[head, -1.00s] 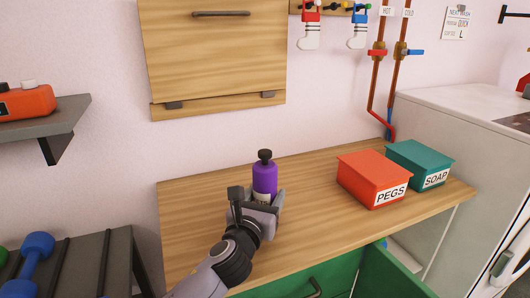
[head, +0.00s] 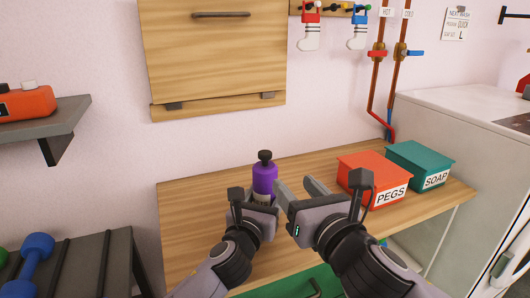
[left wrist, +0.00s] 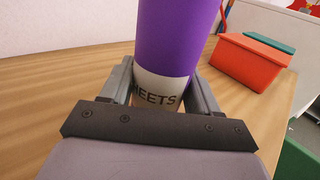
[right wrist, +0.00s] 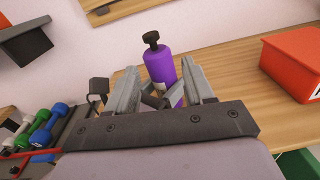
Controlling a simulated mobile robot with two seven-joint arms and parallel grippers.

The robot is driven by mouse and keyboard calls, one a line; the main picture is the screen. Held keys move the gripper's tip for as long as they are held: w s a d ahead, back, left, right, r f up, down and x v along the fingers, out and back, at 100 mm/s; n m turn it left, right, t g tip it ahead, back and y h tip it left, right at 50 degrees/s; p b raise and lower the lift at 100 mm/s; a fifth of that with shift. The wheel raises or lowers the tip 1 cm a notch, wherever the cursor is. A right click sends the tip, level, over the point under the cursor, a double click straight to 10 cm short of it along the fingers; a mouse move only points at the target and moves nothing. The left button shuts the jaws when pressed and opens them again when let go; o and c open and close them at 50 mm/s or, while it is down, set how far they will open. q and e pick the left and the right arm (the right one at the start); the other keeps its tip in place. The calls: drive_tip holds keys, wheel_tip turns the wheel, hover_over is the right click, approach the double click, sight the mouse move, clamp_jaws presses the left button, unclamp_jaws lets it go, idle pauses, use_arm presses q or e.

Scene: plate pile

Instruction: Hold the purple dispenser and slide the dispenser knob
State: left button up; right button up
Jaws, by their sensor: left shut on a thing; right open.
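The purple dispenser (head: 264,179) stands upright on the wooden counter, with a dark knob (head: 265,156) on top. In the left wrist view its purple body (left wrist: 175,35) and white label, partly reading "HEETS", fill the space between my fingers. My left gripper (head: 262,205) is shut around its lower, labelled part. My right gripper (head: 298,188) is open and empty, just right of the dispenser and below knob height. In the right wrist view the knob (right wrist: 151,38) and dispenser (right wrist: 160,68) stand beyond my open right fingers (right wrist: 165,82).
A red PEGS box (head: 362,168) and a teal SOAP box (head: 421,160) stand on the counter (head: 195,205) to the right. A wooden wall cabinet (head: 215,50) hangs behind. Dumbbells (head: 38,246) lie on a rack at the left. The counter left of the dispenser is clear.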

sight(268, 156)
drive_tip(key=shift+n+y, duration=0.3)
drive_tip(key=shift+n, duration=0.4)
drive_tip(key=x, duration=0.4)
drive_tip(key=r+x, duration=0.1)
drive_tip(key=x, duration=0.7)
drive_tip(key=shift+a+r, duration=0.25)
drive_tip(key=shift+a, duration=0.2)
